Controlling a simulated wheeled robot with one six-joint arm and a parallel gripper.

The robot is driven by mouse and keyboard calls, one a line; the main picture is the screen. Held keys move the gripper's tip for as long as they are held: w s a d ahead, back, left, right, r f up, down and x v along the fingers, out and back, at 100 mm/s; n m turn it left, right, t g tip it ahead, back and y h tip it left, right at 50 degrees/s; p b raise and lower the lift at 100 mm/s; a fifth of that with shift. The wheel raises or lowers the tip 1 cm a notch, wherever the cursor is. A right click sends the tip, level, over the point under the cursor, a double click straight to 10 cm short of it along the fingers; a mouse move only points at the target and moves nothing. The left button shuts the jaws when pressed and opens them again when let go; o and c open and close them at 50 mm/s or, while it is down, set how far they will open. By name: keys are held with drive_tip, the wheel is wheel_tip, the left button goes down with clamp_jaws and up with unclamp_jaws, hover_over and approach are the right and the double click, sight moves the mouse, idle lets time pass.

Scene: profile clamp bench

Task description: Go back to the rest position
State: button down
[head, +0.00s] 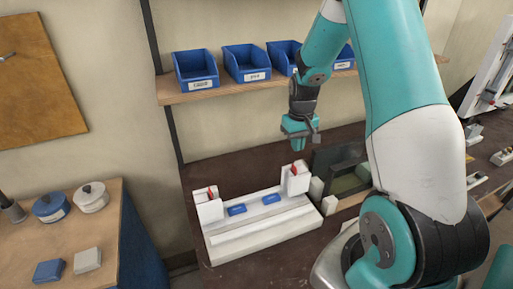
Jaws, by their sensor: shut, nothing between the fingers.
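My gripper (299,143) hangs above the dark bench (173,170), pointing down, with its fingers shut and nothing held. It is apart from everything below it. A white clamp fixture (262,233) lies on the bench in front of it and a little to the left. The fixture has a long white bar, two blue pads (237,210) and an upright white clamp block with a red part at each end, the left one (208,205) and the right one (295,178).
A shelf (220,90) with several blue bins (196,69) runs along the wall behind my gripper. A dark frame (335,160) stands to the right of the fixture. At left, a wooden-topped cabinet (105,225) holds round containers (91,197) and small blocks (87,260).

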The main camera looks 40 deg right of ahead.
drive_tip(key=s+a+r+n+t+y+b, duration=0.1)
drive_tip(key=a+r+n+b, duration=0.15)
drive_tip(key=a, duration=0.75)
drive_tip(key=s+a+r+n+y+b, duration=0.1)
drive_tip(key=s+a+r+n+b, duration=0.2)
drive_tip(key=a, duration=0.6)
drive_tip(key=s+a+r+n+y+b, duration=0.1)
drive_tip(key=s+a+r+n+b, duration=0.1)
drive_tip(key=s+a, duration=0.5)
drive_tip(key=s+a+r+n+g+y+b, duration=0.1)
drive_tip(key=s+a+r+n+b, duration=0.1)
drive_tip(key=s+a, duration=0.5)
drive_tip(key=shift+s+a, duration=0.35)
drive_tip(key=shift+s, duration=0.85)
drive_tip(key=shift+d+n, duration=0.1)
drive_tip(key=shift+n, duration=0.15)
